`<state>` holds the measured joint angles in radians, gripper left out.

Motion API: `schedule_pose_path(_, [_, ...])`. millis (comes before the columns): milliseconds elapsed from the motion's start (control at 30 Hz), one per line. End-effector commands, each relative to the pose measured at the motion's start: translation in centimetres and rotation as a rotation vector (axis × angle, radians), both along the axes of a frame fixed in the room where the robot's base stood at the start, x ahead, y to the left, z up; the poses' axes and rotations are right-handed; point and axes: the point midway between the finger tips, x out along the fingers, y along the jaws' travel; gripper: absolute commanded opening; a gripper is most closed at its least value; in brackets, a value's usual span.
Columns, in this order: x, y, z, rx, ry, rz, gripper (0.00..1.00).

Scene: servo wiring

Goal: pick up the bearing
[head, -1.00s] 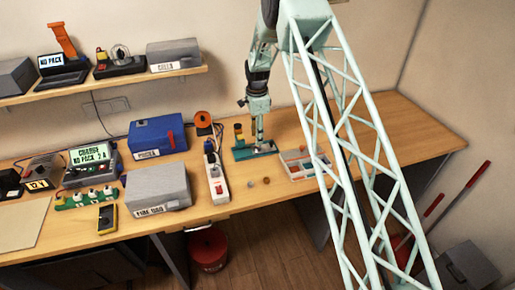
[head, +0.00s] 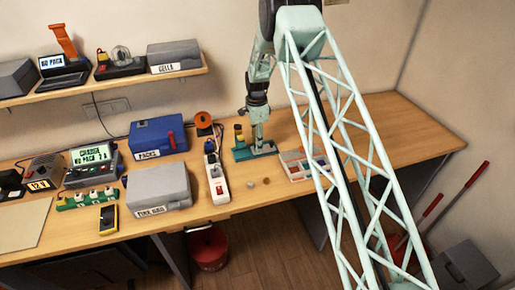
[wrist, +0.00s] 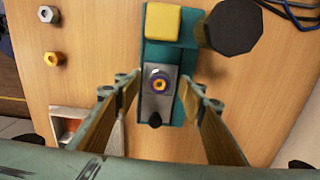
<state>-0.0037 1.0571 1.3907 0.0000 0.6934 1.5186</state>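In the wrist view, a small ring with a dark rim and a yellow centre, which looks like the bearing (wrist: 159,84), sits on a grey metal block in a teal fixture (wrist: 155,55). The teal fixture also shows in the head view (head: 240,155), where the bearing cannot be made out. My gripper (wrist: 157,92) is open, with one finger on each side of the block and the ring between them. Nothing is visibly held. In the head view my gripper (head: 258,142) is down at the fixture.
A yellow block (wrist: 162,21) and a dark round knob (wrist: 235,27) stand beyond the ring. A grey nut (wrist: 48,14) and a brass nut (wrist: 53,58) lie to the left. A compartment tray (head: 290,158) is right of the fixture, a power strip (head: 217,180) left.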

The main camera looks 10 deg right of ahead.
Motion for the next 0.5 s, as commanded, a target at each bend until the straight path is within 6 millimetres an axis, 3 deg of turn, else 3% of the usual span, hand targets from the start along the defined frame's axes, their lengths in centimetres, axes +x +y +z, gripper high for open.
schedule_pose_path(200, [-0.03, 0.0, -1.12, 0.0, 0.0, 0.0, 0.37])
schedule_pose_path(500, [-0.04, -0.01, -1.21, 0.0, 0.0, 0.0, 0.37])
